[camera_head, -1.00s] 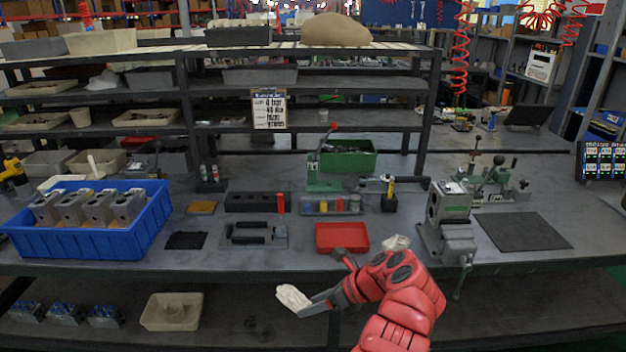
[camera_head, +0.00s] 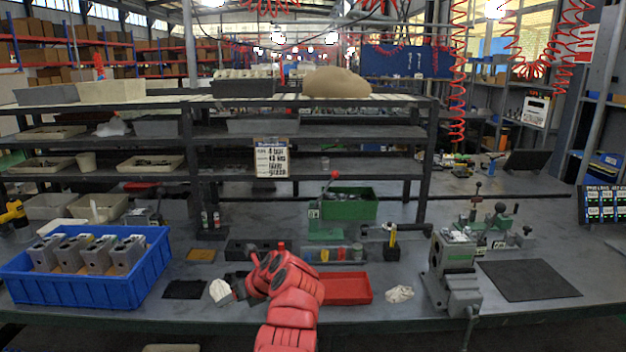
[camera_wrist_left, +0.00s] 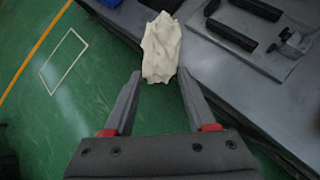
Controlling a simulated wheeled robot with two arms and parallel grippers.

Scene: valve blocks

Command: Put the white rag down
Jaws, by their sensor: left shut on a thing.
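My left gripper (camera_head: 234,290) is shut on a white rag (camera_head: 220,292), which sticks out past the fingertips. In the head view the rag appears over the front of the bench, between a black mat and the tool plate. In the left wrist view the rag (camera_wrist_left: 160,48) sits between the two fingertips (camera_wrist_left: 158,76), with the bench edge and green floor behind it. I cannot tell whether the rag touches the bench top. A second crumpled white rag (camera_head: 398,294) lies on the bench to the right of the red tray. My right gripper is not in view.
A blue crate (camera_head: 150,275) with metal valve blocks stands at the left. A black mat (camera_head: 184,290) lies left of the held rag. The red tray (camera_head: 347,288) is right of my arm. A grey vise (camera_head: 455,275) and a dark mat (camera_head: 528,280) are farther right.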

